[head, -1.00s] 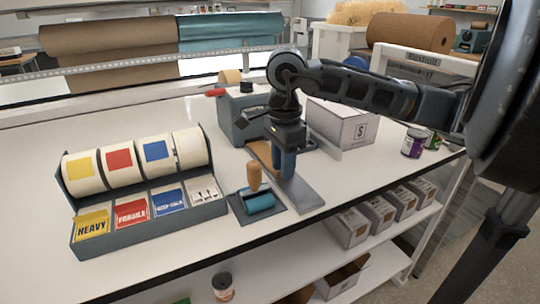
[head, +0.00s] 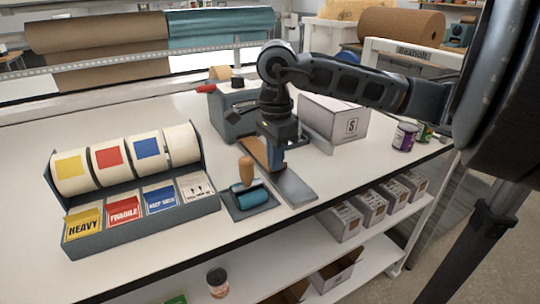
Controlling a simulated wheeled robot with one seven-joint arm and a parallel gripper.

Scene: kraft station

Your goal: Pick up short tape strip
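The gap between the fingers does not show clearly.
A blue roller with a wooden handle (head: 246,170) lies just left of the plate. A label rack (head: 140,215) stands at the left, a white box (head: 334,118) behind right, and jars (head: 405,136) at the right. Free table lies in front.

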